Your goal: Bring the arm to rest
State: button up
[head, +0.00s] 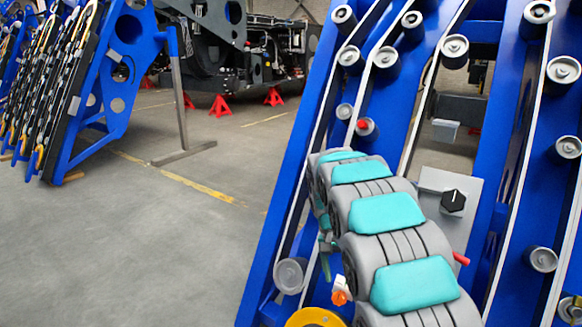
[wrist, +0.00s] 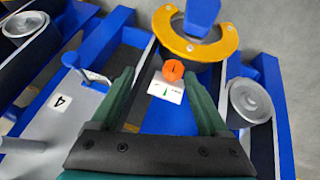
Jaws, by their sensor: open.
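My arm, grey with teal pads, reaches from the bottom right of the head view up and over toward the blue chassis frame (head: 330,110). My gripper (wrist: 162,78) shows in the wrist view with two dark green fingers apart and nothing between them. An orange knob (wrist: 173,70) with a white label plate (wrist: 166,91) lies just beyond the fingertips, with no clear contact. The knob also shows in the head view (head: 339,298), low beside my arm. In the head view my gripper is mostly hidden behind the arm; only green parts show.
A yellow ring-shaped part (wrist: 197,38) sits beyond the knob. Grey rollers (wrist: 250,101) line the frame. A grey plate with a black knob (head: 453,201) and a red handle (head: 461,259) stand close to my arm. Open floor (head: 150,250) lies left.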

jog(key=s+d+r+n+y, duration=0.1)
jog(key=s+r, duration=0.2)
jog(key=s, duration=0.7)
jog(key=s+r+n, duration=0.1)
jog(key=s+r, duration=0.1)
jog(key=s, duration=0.8)
jog(key=s+d+r+n+y, duration=0.1)
jog(key=s+r, duration=0.2)
jog(key=s, duration=0.6)
jog(key=s+a+f+n, duration=0.1)
jog(key=s+f+n, duration=0.1)
jog(key=s, duration=1)
jog(key=shift+s+a+f, duration=0.2)
jog(key=shift+a+f, duration=0.05)
jog(key=shift+f, duration=0.1)
jog(key=shift+d, duration=0.1)
